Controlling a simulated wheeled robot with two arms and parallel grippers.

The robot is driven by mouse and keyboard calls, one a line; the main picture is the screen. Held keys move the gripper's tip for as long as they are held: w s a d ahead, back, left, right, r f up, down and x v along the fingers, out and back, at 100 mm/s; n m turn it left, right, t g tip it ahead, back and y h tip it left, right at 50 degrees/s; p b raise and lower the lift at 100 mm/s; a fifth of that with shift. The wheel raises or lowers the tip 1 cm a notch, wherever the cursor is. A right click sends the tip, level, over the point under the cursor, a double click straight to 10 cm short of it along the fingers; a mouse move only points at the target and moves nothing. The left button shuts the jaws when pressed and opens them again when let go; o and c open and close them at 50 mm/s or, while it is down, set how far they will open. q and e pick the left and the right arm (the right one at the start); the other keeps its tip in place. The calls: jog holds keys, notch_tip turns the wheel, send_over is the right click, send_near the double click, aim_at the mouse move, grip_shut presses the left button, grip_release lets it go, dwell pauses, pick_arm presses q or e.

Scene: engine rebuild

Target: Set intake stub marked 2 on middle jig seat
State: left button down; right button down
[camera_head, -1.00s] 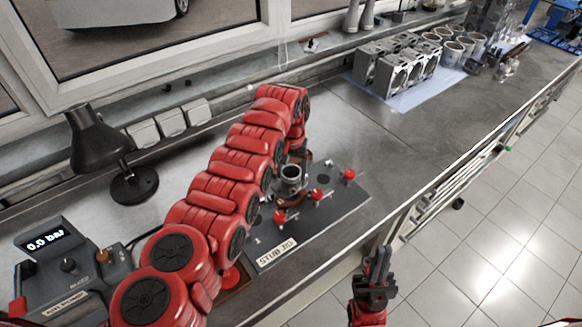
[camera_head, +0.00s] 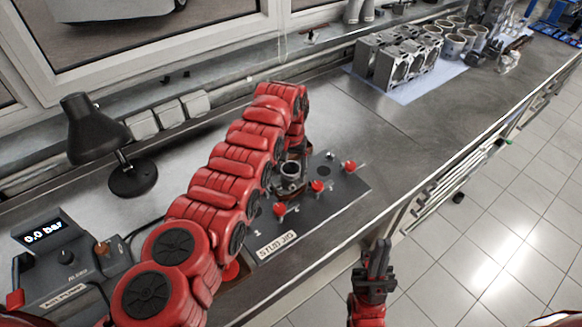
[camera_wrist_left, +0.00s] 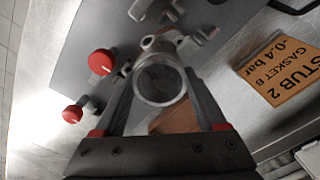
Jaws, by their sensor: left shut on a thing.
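The intake stub (camera_head: 291,172), a grey metal tube with an open round mouth, stands upright at the middle of the dark stub jig (camera_head: 335,203). In the left wrist view the stub (camera_wrist_left: 160,82) sits between the two fingers of my left gripper (camera_wrist_left: 160,92), which is shut on it. I cannot tell whether its base touches the seat; no number on it is readable. My left arm covers part of the jig. My right gripper (camera_head: 377,258) hangs empty in front of the bench edge; its finger gap is unclear.
Red-knobbed clamps (camera_head: 317,187) line the jig's front side. An orange card reading STUB 2 (camera_wrist_left: 284,72) lies on the bench. A pump box with a 0.0 bar display (camera_head: 45,232) and a black lamp (camera_head: 92,130) stand left. Engine blocks (camera_head: 392,62) stand at the back right.

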pick_arm(q)
jog(key=shift+f+b, duration=0.8)
jog(key=shift+b, duration=0.1)
dwell(0.8)
jog(key=shift+f+b, duration=0.1)
jog(key=shift+b, duration=0.35)
dwell(0.8)
grip_release()
dwell(0.4)
